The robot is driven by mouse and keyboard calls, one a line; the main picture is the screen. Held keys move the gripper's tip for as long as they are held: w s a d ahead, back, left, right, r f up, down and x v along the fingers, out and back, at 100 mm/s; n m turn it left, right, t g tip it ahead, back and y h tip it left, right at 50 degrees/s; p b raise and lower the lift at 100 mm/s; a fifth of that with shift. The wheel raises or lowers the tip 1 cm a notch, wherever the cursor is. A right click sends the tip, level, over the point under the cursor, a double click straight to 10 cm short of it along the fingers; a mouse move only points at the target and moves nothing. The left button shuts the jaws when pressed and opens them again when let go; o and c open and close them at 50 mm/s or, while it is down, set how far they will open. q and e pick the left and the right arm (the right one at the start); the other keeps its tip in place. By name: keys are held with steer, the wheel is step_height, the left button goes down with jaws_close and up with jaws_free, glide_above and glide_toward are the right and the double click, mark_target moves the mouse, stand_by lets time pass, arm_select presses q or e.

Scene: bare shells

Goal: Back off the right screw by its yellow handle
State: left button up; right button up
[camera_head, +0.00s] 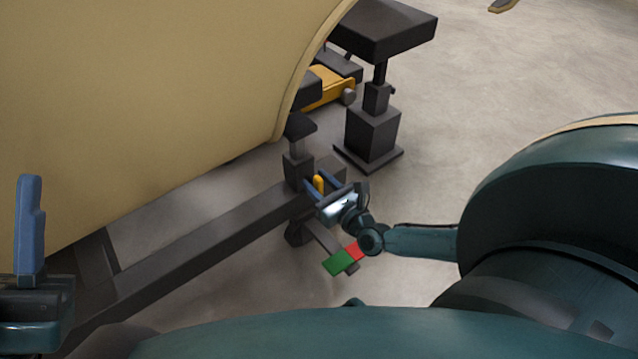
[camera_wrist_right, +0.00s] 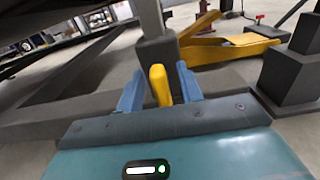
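The yellow handle (camera_head: 319,184) stands upright at the right end of a dark beam, beside a post with a grey screw shaft (camera_head: 298,147) and a dark cap. My right gripper (camera_head: 321,181) is at the handle with its blue fingers apart. In the right wrist view the yellow handle (camera_wrist_right: 160,86) stands between the open fingers (camera_wrist_right: 159,90), with a gap showing on each side. The lower part of the handle is hidden by the gripper body. My left gripper (camera_head: 30,225) shows at the left edge as one upright blue finger; its opening cannot be judged.
A large beige shell (camera_head: 150,90) curves over the long dark beam (camera_head: 190,250). A dark jack stand (camera_head: 372,135) and a yellow part (camera_head: 330,88) stand behind. A red and green block (camera_head: 341,262) shows below my right wrist.

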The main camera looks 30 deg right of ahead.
steer(key=shift+c, duration=0.4)
jaws_close()
